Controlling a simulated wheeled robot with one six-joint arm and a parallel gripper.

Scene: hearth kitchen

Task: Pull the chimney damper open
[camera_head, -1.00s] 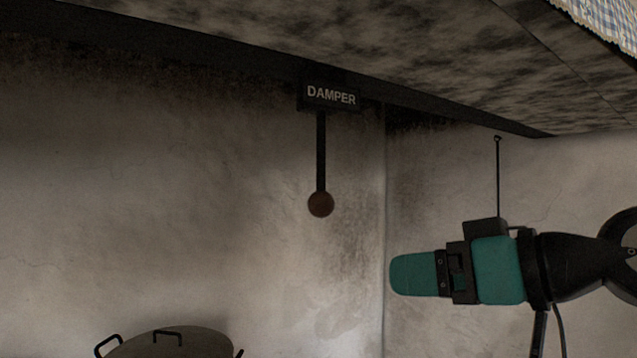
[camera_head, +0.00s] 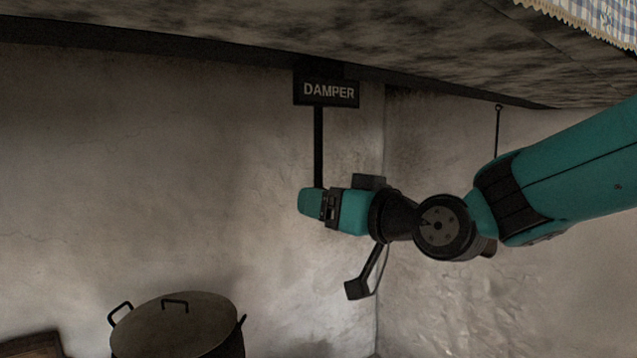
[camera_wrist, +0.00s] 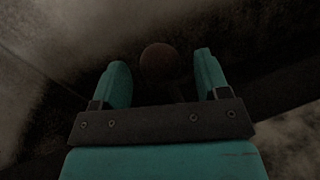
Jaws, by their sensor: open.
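The damper's sign plate (camera_head: 328,93), black with the word DAMPER, is fixed under the dark beam in the head view. A thin black rod (camera_head: 318,145) hangs straight down from it. My gripper (camera_head: 310,203) is at the rod's lower end and hides the knob there in that view. In the wrist view the round brown knob (camera_wrist: 159,61) shows between the two teal fingertips of my gripper (camera_wrist: 162,80), near their ends. The fingers are open, with a gap on both sides of the knob. The wrist view is dark, and depth is hard to judge.
A large lidded pot (camera_head: 180,325) stands below left of my gripper. A dark beam (camera_head: 180,52) and sooty hood run above. A thin hooked rod (camera_head: 498,130) hangs at the right, partly behind my arm. The wall on the left is bare.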

